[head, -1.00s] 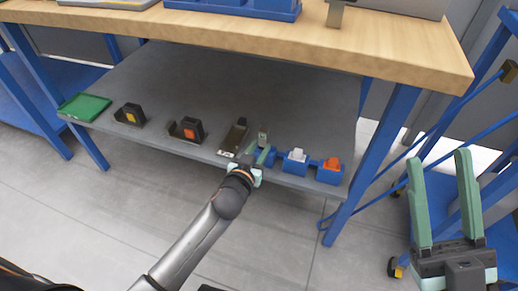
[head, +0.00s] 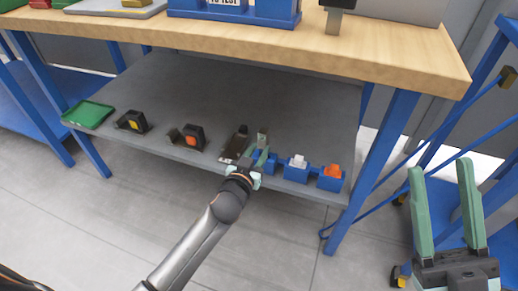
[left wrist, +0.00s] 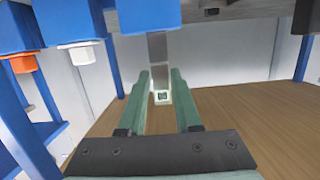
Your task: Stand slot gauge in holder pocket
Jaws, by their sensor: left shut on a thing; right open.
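The slot gauge (left wrist: 158,60) is a thin grey metal strip with a small pale square at one end. My left gripper (left wrist: 160,82) is shut on it in the left wrist view. The gauge's other end meets the edge of a blue holder pocket (left wrist: 148,15); I cannot tell how far inside it is. In the head view, my left gripper (head: 262,150) is at the left end of the blue holder (head: 296,175) on the lower shelf and partly hides that pocket. The gauge's top (head: 262,138) stands up there. My right gripper (head: 445,205) is open and empty, at the right.
Other holder pockets hold a white piece (head: 297,160) and an orange piece (head: 333,170).

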